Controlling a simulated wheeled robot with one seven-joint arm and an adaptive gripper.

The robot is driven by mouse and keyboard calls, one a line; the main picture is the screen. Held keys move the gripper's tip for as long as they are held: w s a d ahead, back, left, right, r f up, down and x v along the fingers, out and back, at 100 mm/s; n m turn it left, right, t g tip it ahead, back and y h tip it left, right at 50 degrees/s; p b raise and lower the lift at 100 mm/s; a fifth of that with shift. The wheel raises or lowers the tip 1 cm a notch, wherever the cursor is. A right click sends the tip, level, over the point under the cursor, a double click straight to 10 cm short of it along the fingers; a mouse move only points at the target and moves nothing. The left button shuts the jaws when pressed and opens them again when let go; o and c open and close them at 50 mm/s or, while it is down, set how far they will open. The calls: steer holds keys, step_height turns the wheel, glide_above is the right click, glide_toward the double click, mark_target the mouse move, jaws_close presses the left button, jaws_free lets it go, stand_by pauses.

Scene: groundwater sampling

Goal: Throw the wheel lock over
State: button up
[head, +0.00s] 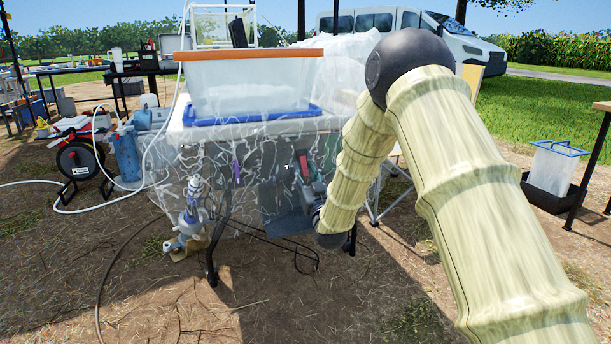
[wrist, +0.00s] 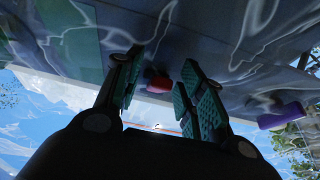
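My gripper (head: 310,178) is low at the front of the table draped in clear plastic, and part of it is hidden by my arm. In the wrist view its two green-padded fingers (wrist: 160,64) stand apart. A small red, rounded piece (wrist: 157,80) shows in the gap between them, seemingly beyond the fingertips; I cannot tell whether it touches a finger. It may be part of the wheel lock, but its shape is too dark and small to be sure. A purple piece (wrist: 283,115) lies to the right of the fingers, and a purple piece also shows in the head view (head: 237,172).
The plastic-draped table (head: 260,150) carries a clear bin with an orange rim (head: 250,85). A white-and-blue device (head: 192,215) stands by its front leg. A black hose (head: 103,285) lies on the ground. A hose reel (head: 78,160) is at left. The ground in front is open.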

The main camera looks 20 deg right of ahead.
mark_target(304, 164)
jaws_close()
